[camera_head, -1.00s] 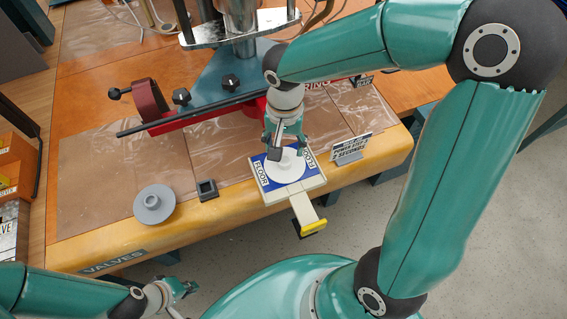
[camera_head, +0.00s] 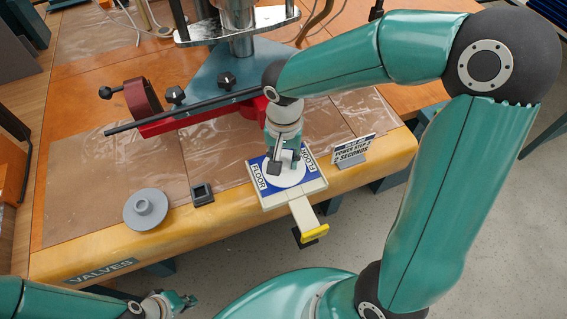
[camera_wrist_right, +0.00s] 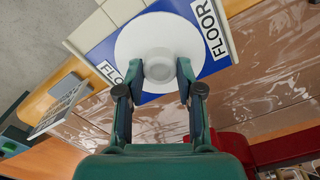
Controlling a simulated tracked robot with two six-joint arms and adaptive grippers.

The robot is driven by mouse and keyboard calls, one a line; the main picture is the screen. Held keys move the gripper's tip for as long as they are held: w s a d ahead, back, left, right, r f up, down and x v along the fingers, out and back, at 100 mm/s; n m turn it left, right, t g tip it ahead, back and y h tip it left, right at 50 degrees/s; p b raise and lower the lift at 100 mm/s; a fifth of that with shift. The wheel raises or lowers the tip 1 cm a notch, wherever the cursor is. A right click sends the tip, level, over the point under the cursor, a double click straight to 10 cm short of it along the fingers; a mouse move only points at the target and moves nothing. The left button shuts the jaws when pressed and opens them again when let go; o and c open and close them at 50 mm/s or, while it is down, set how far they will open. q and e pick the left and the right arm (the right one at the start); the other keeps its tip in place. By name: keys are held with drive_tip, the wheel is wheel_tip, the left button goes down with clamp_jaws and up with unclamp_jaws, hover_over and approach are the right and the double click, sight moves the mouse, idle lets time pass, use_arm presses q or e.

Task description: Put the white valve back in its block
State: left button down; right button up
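The white valve (camera_head: 286,177), a round disc with a raised hub, lies flat on a blue-and-white pad (camera_head: 310,190) marked FLOOR. My right gripper (camera_head: 286,163) reaches down over it. In the right wrist view its two fingers (camera_wrist_right: 159,75) stand on either side of the white hub (camera_wrist_right: 159,64), with slight gaps seeming to show, so it looks open. A small dark square block (camera_head: 202,194) with a hollow top sits left of the pad. My left gripper (camera_head: 178,301) is small, at the bottom left, away from the table objects; its opening is unclear.
A grey round flange-like piece (camera_head: 146,209) lies left of the dark block. A sign (camera_head: 352,150) stands right of the pad. A red and blue-grey machine (camera_head: 225,90) with a long dark bar stands behind. A yellow-tipped tab (camera_head: 313,233) juts past the table's front edge.

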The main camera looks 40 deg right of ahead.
clamp_jaws()
drive_tip(key=shift+r+p, duration=0.5)
drive_tip(key=shift+r, duration=0.25)
drive_tip(key=shift+r+p, duration=0.7)
drive_tip(key=shift+r, duration=0.25)
idle(1.2)
